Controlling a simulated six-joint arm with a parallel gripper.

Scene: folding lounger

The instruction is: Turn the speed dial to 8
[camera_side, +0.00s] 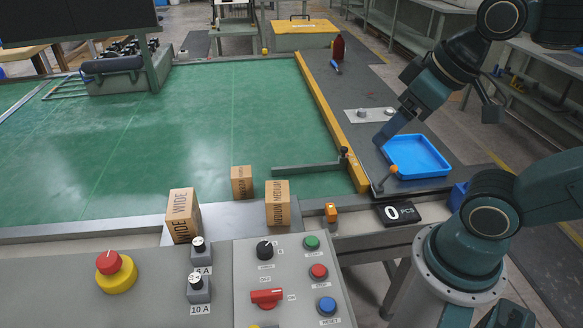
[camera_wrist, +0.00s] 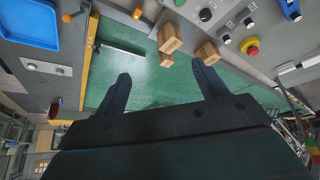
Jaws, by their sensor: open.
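A black round knob (camera_side: 264,250) with a pale pointer line is on the grey control panel (camera_side: 248,300). It looks like the speed dial, but its label and scale are too small to read. The knob also shows at the top of the wrist view (camera_wrist: 205,14). My gripper (camera_side: 381,142) is up over the right side of the table, near the blue tray, well apart from the knob. In the wrist view its two fingers (camera_wrist: 161,73) are spread wide with nothing between them.
On the panel, a red switch (camera_side: 267,297) and green, red and blue buttons (camera_side: 319,271) sit close to the knob. An emergency stop (camera_side: 110,264) is at left. Cardboard blocks (camera_side: 278,203) stand behind the panel. A blue tray (camera_side: 418,170) and counter (camera_side: 399,214) are at right.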

